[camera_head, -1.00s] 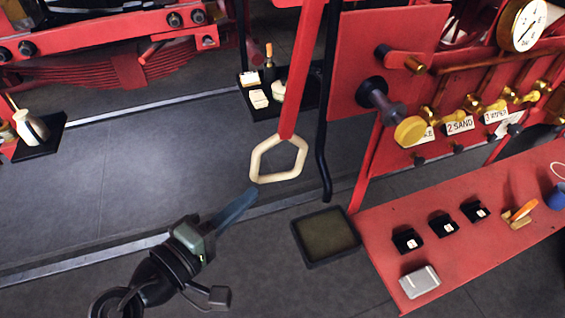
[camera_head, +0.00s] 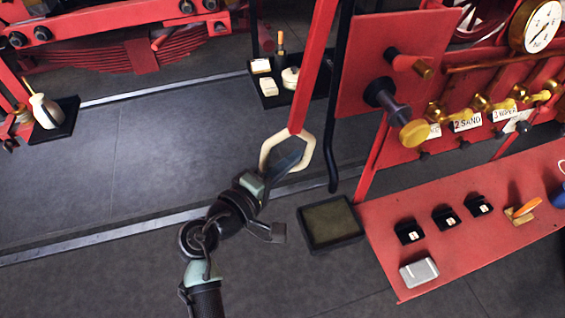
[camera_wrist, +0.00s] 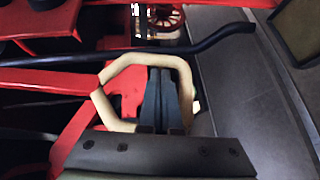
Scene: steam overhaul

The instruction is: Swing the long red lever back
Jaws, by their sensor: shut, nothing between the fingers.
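The long red lever (camera_head: 315,65) hangs down at the top centre of the head view. It ends in a cream loop handle (camera_head: 309,152). My gripper (camera_head: 291,159) is at the loop, its fingers lying across the opening as seen from the head. In the wrist view the loop (camera_wrist: 150,60) surrounds the shut fingers (camera_wrist: 161,98), which look to be inside or in front of its opening. The fingers are together with nothing between them. Whether they touch the loop's sides is unclear.
A black bent bar (camera_head: 333,130) hangs just right of the lever. A red panel with a dark-and-brass knob (camera_head: 388,100) stands right of it. A dark tray (camera_head: 330,224) lies on the floor below, and a red bench (camera_head: 480,220) is at right.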

